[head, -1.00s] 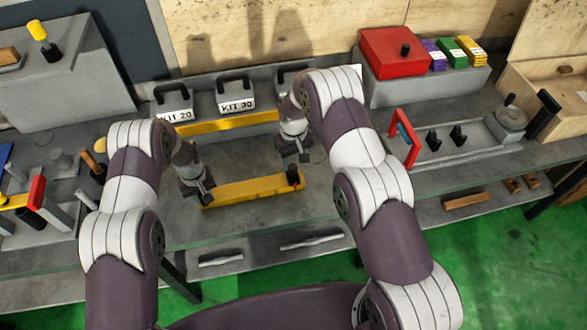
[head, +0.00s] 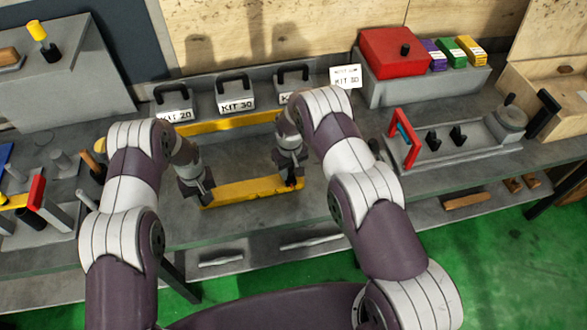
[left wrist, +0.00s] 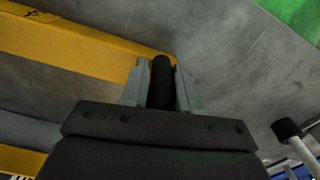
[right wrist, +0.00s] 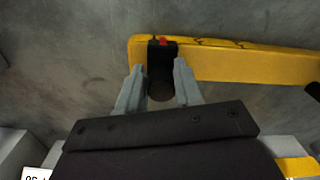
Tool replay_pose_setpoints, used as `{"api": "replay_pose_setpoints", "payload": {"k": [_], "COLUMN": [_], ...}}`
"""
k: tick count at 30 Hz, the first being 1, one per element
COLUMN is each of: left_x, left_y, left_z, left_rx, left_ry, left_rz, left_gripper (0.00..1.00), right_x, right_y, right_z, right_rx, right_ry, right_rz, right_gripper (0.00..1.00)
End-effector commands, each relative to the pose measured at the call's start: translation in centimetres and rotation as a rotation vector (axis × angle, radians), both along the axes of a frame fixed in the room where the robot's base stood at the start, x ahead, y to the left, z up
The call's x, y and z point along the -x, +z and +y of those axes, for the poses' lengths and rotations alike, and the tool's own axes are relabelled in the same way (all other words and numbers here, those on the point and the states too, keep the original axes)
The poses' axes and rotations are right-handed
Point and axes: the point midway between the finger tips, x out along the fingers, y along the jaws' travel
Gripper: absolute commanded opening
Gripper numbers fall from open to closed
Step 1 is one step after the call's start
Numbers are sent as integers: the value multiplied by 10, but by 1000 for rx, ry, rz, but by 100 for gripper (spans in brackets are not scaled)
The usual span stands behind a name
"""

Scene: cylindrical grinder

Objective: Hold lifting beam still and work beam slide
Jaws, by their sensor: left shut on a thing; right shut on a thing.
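The yellow lifting beam (head: 246,190) lies level near the front of the bench in the head view. My left gripper (head: 207,197) is shut on a black upright handle at the beam's left end; the left wrist view shows the handle (left wrist: 162,82) between its fingers. My right gripper (head: 291,180) is shut at the beam's right end. In the right wrist view the black beam slide (right wrist: 161,82) is between the fingers, with a small red mark (right wrist: 163,42) beside it on the beam (right wrist: 250,65).
Behind stand a second yellow bar (head: 225,123) and grey kit weights with black handles (head: 236,95). A red box (head: 400,52) and a tray with a red frame (head: 404,138) stand right.

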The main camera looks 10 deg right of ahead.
Motion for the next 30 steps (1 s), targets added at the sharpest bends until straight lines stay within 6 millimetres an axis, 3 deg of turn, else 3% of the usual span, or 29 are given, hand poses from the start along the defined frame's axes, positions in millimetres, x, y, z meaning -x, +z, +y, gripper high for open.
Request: {"api": "replay_pose_setpoints", "payload": {"k": [3,7,17,18,20,30], "left_x": [-1,-1,-1,-1,-1,0], "left_y": [0,0,0,0,0,0], "left_z": [-1,-1,-1,-1,-1,-1], "left_rx": [1,1,1,1,1,1], "left_ry": [-1,-1,-1,-1,-1,-1], "left_rz": [-2,-2,-2,-2,-2,-1], "left_gripper": [0,0,0,0,0,0], "right_x": [0,0,0,0,0,0], "right_y": [0,0,0,0,0,6], "right_z": [26,45,50,50,50,50], "right_rx": [-1,-1,-1,-1,-1,-1], "right_ry": [5,3,1,1,1,1], "right_rz": [-1,-2,-1,-1,-1,-2], "right_gripper": [0,0,0,41,56,56]}}
